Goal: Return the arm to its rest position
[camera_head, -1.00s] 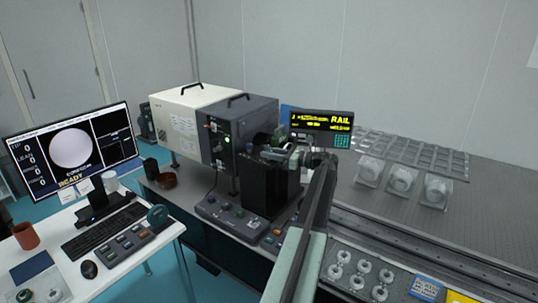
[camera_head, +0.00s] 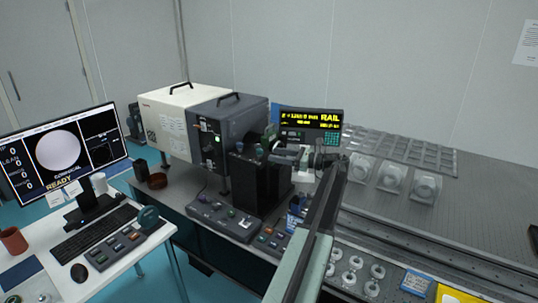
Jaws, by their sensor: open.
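My arm (camera_head: 318,220) rises from the bottom of the view and reaches over the optical table (camera_head: 455,205). My gripper (camera_head: 287,154) is at its far end, pointing left beside a black upright block (camera_head: 258,186) in front of the dark grey instrument housing (camera_head: 228,140). The gripper is open. Its fingertips are small and partly merge with the dark parts behind, so I cannot tell whether they touch anything there. I see no object carried in it.
A control box (camera_head: 226,217) sits in front. A desk with a monitor (camera_head: 62,155) is at left. The table's right side is largely clear.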

